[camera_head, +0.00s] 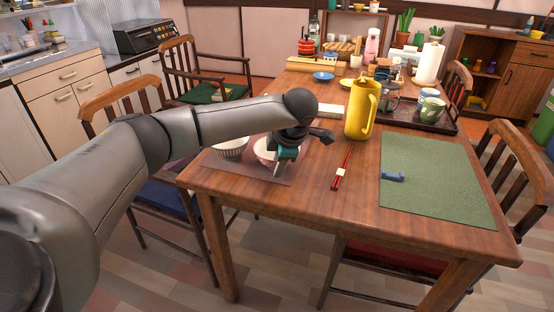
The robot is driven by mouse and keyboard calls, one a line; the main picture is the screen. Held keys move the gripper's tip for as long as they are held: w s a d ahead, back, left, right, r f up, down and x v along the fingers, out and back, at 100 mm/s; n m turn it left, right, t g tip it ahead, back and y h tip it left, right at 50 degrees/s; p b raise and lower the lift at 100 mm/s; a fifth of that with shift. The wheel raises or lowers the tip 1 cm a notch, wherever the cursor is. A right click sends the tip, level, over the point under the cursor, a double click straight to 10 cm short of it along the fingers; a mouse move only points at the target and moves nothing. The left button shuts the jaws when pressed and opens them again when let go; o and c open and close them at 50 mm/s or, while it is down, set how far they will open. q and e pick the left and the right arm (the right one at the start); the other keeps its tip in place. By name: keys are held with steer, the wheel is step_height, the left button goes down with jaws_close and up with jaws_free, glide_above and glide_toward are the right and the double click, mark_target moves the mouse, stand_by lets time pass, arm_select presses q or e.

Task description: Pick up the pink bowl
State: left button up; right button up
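The pink bowl (262,152) stands upright on the brown placemat (238,172) at the table's left front. My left gripper (281,164) is low over the bowl's right side and hides part of it. Its fingertips point down at the bowl's right edge. I cannot tell whether they touch the bowl, or whether they are open or shut. My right gripper is not in view.
A dark patterned bowl (231,148) stands close left of the pink bowl. A tray of cups (431,120) is farther back.

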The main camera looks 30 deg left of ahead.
arm_select(q)
steer(key=shift+f, duration=0.1)
steer(key=shift+c, duration=0.4)
jaws_close()
steer(key=shift+s+f, duration=0.15)
steer(key=shift+f, duration=0.05)
stand_by(0.8)
